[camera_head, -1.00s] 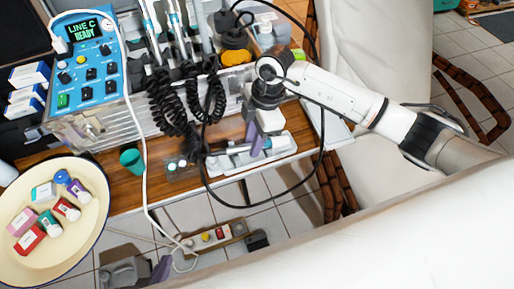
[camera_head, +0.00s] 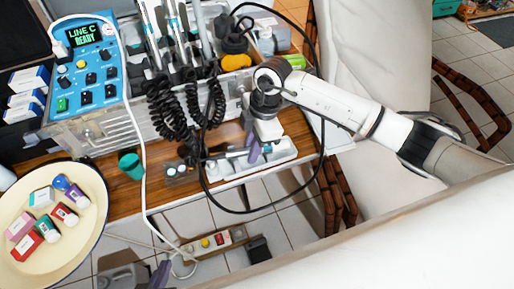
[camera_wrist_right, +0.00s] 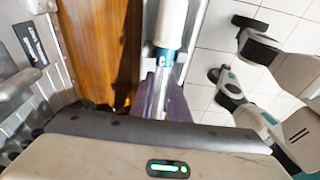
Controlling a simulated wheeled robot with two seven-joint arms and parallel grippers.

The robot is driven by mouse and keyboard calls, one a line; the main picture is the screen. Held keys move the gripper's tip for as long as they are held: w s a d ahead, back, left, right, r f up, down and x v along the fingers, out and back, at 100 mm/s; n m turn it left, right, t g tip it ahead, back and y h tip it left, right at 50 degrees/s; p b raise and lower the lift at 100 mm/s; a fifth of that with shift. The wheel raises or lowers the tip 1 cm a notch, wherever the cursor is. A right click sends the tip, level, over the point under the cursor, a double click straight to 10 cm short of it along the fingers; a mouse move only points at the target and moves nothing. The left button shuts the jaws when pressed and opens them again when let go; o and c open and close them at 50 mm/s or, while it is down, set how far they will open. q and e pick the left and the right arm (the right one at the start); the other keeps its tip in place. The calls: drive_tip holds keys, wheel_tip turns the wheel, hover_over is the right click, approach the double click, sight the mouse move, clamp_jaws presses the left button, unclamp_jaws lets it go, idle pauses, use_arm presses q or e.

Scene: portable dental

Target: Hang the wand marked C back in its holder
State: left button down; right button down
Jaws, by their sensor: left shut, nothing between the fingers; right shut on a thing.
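The box display (camera_head: 84,34) reads "LINE C READY". My left gripper (camera_head: 160,273) is shut and empty at the bottom edge, partly cut off.
A black hose (camera_head: 322,150) loops around my right gripper. A white cable crosses the control box. A cream bowl (camera_head: 98,215) of small boxes is at left, beside a green cup (camera_head: 131,164).

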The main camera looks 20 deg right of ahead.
drive_tip(key=shift+a+p+v, duration=0.15)
drive_tip(key=shift+p+v, duration=0.4)
drive_tip(key=shift+v, duration=0.15)
drive_tip(key=shift+a+p+v, duration=0.15)
drive_tip(key=shift+p+v, duration=0.35)
drive_tip(key=shift+v, duration=0.15)
drive_tip(key=shift+a+p+v, duration=0.25)
drive_tip(key=shift+p+v, duration=0.6)
drive_tip(key=shift+v, duration=0.35)
drive_tip(key=shift+r, duration=0.25)
drive_tip(key=shift+v, duration=0.85)
drive_tip(key=shift+a, duration=0.15)
